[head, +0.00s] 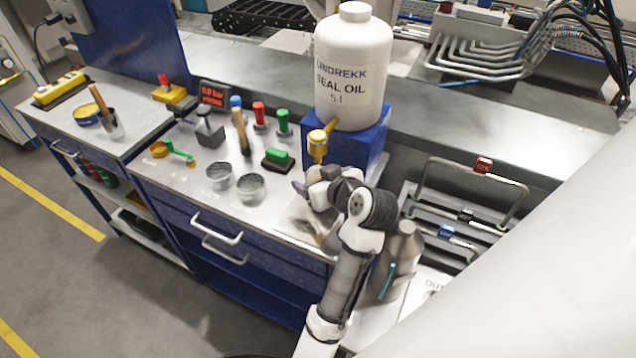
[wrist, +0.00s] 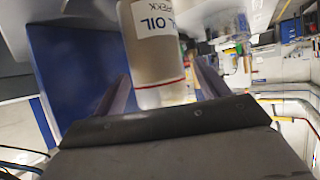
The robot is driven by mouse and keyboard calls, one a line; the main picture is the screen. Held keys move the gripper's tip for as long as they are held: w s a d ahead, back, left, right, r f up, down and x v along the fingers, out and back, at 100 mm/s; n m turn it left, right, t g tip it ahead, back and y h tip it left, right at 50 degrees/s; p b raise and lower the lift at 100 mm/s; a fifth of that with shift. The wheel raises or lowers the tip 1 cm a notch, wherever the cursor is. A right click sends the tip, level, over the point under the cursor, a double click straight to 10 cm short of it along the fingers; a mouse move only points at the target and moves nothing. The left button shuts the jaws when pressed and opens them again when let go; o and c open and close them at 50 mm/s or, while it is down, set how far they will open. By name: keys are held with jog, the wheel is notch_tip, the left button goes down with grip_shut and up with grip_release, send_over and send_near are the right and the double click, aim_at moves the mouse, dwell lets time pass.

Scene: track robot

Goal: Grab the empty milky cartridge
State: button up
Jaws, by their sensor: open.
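A large milky-white container (head: 352,62) labelled LINDREKK SEAL OIL 5 l stands upright on a blue block with a yellow tap. I cannot see whether it is empty. My gripper (head: 308,190) is low over the front edge of the bench, below and left of the tap, and its fingers are hard to make out in the head view. In the wrist view my gripper (wrist: 162,88) is open, and a milky container (wrist: 160,55) with OIL lettering and a red line shows beyond and between the fingers. It looks apart from them.
The blue block (head: 345,140) and yellow tap (head: 317,145) are close behind my gripper. A grey metal bottle (head: 398,258) and a wire rack (head: 460,205) are to the right.

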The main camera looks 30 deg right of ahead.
jog(key=shift+x, duration=0.85)
jog(key=shift+s, duration=0.1)
jog(key=c, duration=1.2)
jog(key=shift+c, duration=0.2)
jog(key=shift+a+r, duration=0.1)
